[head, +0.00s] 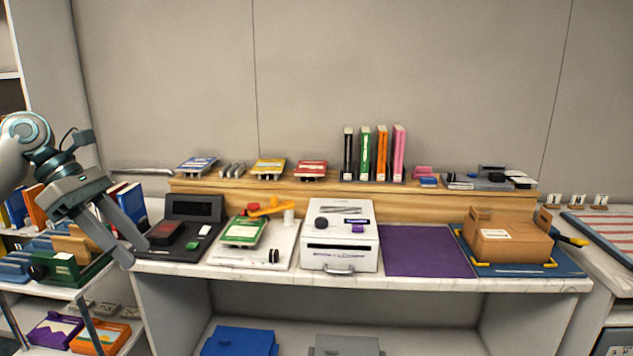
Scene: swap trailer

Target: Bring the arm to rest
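My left arm comes in from the left edge. My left gripper (134,254) points down and to the right, in front of the left end of the counter. Its two fingers stand apart with nothing visible between them. The fingertips show in front of the gap between the left shelf and the counter, close to the black device (195,208). I cannot tell whether they touch anything. My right gripper is not in view.
The white counter (440,284) holds a white tray with a green item (243,231), a white box (340,248), a bare purple mat (426,251) and a cardboard box (507,239). Books (382,154) stand on the wooden riser. A loaded shelf (65,291) stands left.

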